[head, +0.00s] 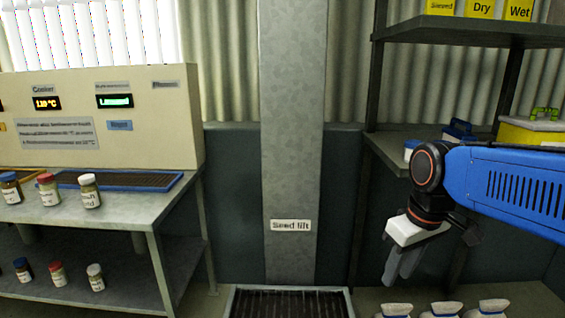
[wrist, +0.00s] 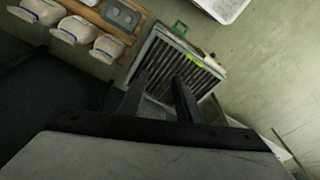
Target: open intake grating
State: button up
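The intake grating (head: 290,304) is a dark slatted panel in a light metal frame at the foot of the "Seed lift" column (head: 291,140). The head view's bottom edge cuts it off. My gripper (head: 395,278) hangs right of the column, apart from the grating. In the wrist view my gripper's fingers (wrist: 156,80) are spread and empty, overlapping the near part of the grating in the picture.
White sacks (head: 440,310) stand at the bottom right; they also show on a wooden pallet (wrist: 142,10) in the wrist view. A bench (head: 110,210) with jars and the cooker panel (head: 100,115) is at left. Shelves (head: 460,28) stand at right. A white tray (wrist: 225,6) lies beyond the grating.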

jog(key=s+d+f+m+t, duration=0.3)
jog(key=s+d+f+m, duration=0.1)
jog(key=s, duration=0.5)
jog(key=shift+f+h, duration=0.4)
jog(key=shift+f, duration=0.4)
jog(key=shift+s+d+f+m, duration=0.1)
jog(key=shift+s+f+m, duration=0.1)
jog(key=shift+s+m, duration=0.1)
grip_shut()
jog(key=shift+w, duration=0.1)
